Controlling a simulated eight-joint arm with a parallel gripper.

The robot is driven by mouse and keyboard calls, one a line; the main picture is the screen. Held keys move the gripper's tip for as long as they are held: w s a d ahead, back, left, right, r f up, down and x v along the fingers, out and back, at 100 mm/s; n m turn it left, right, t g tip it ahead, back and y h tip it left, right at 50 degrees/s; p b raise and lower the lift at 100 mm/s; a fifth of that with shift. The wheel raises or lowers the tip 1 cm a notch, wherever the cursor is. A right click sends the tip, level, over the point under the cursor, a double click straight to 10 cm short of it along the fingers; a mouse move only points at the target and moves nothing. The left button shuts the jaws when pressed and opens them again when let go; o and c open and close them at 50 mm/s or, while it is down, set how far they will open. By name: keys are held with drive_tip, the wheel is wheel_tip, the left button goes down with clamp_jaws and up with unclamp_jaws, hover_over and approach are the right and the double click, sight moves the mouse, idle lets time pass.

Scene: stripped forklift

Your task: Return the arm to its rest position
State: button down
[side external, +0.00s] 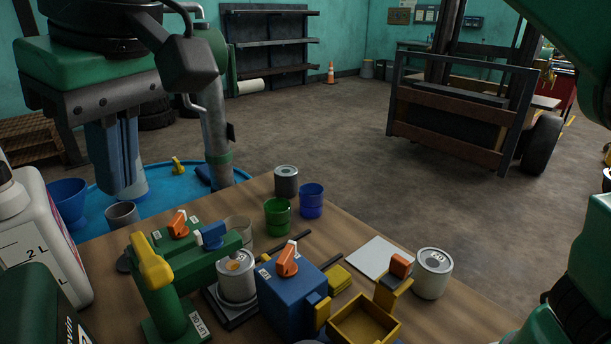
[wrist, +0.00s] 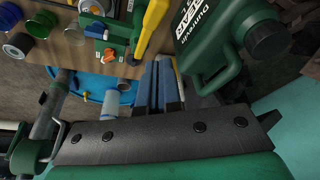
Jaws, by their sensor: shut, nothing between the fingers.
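My gripper (side external: 125,194) is at the upper left in the side view, a green block with a bolted dark plate and blue fingers pointing down. The fingers are together with nothing between them. They hang over or in front of the round blue drum top (side external: 158,208), beside the bench; I cannot tell the exact height. In the wrist view my gripper (wrist: 160,62) shows its blue fingers side by side, close to the bench edge. The wooden bench (side external: 345,228) carries several cans, cups and coloured fixtures, and none of them is held.
A grey upright pipe (side external: 214,125) stands right of my gripper. A white bottle (side external: 40,235) is at the left, and a green jerrycan (wrist: 212,45) is close to the fingers. A green lever fixture (side external: 170,275) stands on the bench. The floor (side external: 320,140) behind is open, with a forklift (side external: 460,115) beyond.

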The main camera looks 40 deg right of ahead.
drive_tip(key=w+d+f+m+t, duration=0.1)
drive_tip(key=d+f, duration=0.1)
drive_tip(key=d, duration=0.4)
drive_tip(key=w+d+f+m+t, duration=0.1)
drive_tip(key=w+d+f+m, duration=0.15)
drive_tip(key=d, duration=0.45)
drive_tip(key=s+d+f+m+t, duration=0.1)
drive_tip(key=s+d+f, duration=0.2)
drive_tip(key=d+f, duration=0.3)
drive_tip(key=s+d+f+m+t+h, duration=0.1)
drive_tip(key=s+d+f, duration=0.2)
drive_tip(key=d+f, duration=0.3)
drive_tip(key=shift+d+h, duration=0.3)
drive_tip(key=shift+d, duration=0.7)
drive_tip(key=shift+s+m, duration=0.1)
drive_tip(key=shift+m, duration=0.15)
